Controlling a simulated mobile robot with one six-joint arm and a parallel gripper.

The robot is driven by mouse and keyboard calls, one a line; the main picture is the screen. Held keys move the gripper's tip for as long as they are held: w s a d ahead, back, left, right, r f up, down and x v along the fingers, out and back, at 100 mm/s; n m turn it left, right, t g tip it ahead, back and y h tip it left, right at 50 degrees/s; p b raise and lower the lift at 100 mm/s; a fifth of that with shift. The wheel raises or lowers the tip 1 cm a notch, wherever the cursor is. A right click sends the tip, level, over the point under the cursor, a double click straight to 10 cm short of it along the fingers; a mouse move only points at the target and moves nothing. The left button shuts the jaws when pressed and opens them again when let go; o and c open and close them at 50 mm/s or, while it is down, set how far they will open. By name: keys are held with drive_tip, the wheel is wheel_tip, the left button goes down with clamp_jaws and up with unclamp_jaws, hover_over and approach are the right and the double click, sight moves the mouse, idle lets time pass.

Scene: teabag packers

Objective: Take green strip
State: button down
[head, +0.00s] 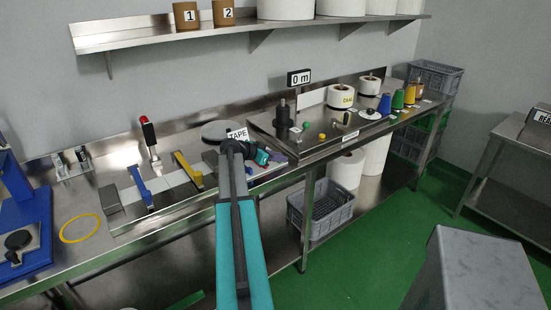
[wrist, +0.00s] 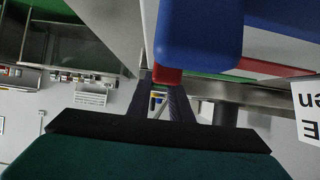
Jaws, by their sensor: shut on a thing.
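My gripper (wrist: 165,84) is shut, with a small red piece (wrist: 167,75) between its dark fingertips. A rounded blue block (wrist: 198,36) is just above the red piece in the wrist view and hides part of it. In the head view my gripper (head: 268,157) is low over the bench, next to small blue and reddish pieces. Its fingertips are too small there to make out.
A grey disc (head: 221,131) with a TAPE label is just behind my gripper. A raised steel panel (head: 340,140) with knobs, rolls and coloured spools stands to the right. A blue-handled clamp (head: 139,185) and a yellow ring (head: 80,228) are left. A grey crate (head: 322,210) is below.

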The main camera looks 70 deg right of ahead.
drive_tip(key=shift+r, duration=0.1)
drive_tip(key=shift+r+b, duration=0.85)
drive_tip(key=shift+r, duration=0.8)
drive_tip(key=s+a+r+b, duration=0.1)
drive_tip(key=s+a+b, duration=0.2)
drive_tip(key=a, duration=1.1)
drive_tip(key=s, duration=0.3)
drive_tip(key=shift+s+a+r+b, duration=0.15)
drive_tip(key=shift+a+r+b, duration=0.1)
drive_tip(key=shift+a+b, duration=0.15)
